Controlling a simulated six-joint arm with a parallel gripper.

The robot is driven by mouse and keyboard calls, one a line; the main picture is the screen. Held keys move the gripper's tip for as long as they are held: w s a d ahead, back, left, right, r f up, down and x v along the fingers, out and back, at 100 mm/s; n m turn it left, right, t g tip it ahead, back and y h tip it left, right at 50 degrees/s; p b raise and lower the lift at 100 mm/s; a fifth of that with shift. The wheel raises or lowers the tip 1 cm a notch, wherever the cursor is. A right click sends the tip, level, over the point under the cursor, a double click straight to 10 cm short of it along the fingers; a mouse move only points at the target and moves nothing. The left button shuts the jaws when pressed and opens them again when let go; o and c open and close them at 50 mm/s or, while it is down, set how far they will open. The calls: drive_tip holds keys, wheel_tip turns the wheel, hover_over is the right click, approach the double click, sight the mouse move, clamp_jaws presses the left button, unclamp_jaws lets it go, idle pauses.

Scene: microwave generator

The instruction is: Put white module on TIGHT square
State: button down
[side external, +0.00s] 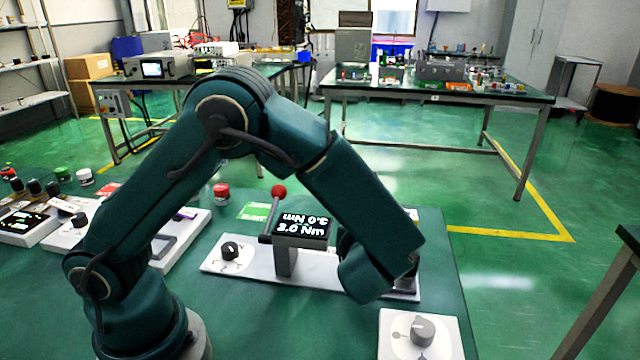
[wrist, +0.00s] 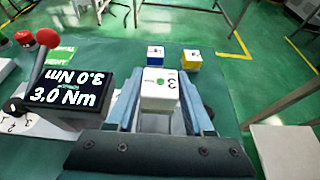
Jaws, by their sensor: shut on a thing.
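A white module (wrist: 158,90) with a dark "3"-like mark and a green dot on top is held between the two fingers of my gripper (wrist: 160,102) in the wrist view. My gripper is shut on it. In the side external view my arm hides the gripper's tips and the module. A green square with pale lettering (side external: 255,211) lies on the green table behind the display; I take it as the TIGHT square, but its word is not clear. It also shows partly in the wrist view (wrist: 62,54), at upper left, away from my gripper.
A display reading 3.0 Nm (side external: 302,226) with a red-knobbed lever (side external: 278,192) stands on a white base between gripper and square. A white-blue cube (wrist: 155,54) and a white-yellow cube (wrist: 191,60) lie beyond the gripper. A white dial panel (side external: 420,335) is at the front right.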

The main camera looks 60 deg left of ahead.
drive_tip(key=shift+f, duration=3.45)
drive_tip(key=shift+f, duration=0.2)
drive_tip(key=shift+c, duration=1.4)
unclamp_jaws()
drive_tip(key=v, duration=0.4)
drive_tip(key=shift+d, duration=0.1)
drive_tip(key=shift+o, duration=0.4)
drive_tip(key=shift+s+d+r, duration=0.25)
drive_tip(key=shift+s+d, duration=0.05)
drive_tip(key=shift+s, duration=0.05)
